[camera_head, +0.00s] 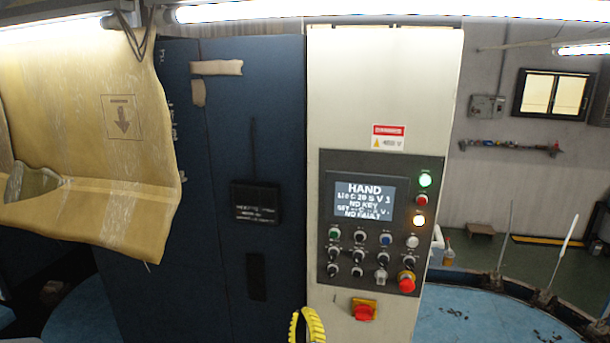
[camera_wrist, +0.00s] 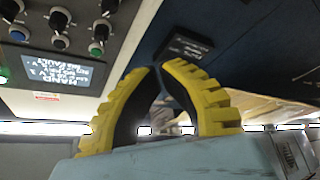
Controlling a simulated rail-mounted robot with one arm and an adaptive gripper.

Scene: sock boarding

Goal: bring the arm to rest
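My gripper (camera_wrist: 158,68) has yellow ribbed fingers with black inner faces. In the wrist view its tips meet, with a gap lower between the curved fingers and nothing held in it. In the head view only the yellow top of my gripper (camera_head: 307,322) shows at the bottom edge, in front of the cabinet and left of the red and yellow rotary switch. The rest of the arm is out of the head view.
The control panel (camera_head: 342,270) has a screen reading HAND, NO KEY, NO FAULT, with green and amber lamps lit. Beside it stand a dark blue cabinet (camera_head: 215,250) and a hanging yellowish sheet (camera_head: 70,100). A blue round table (camera_head: 480,318) with upright pieces is at right.

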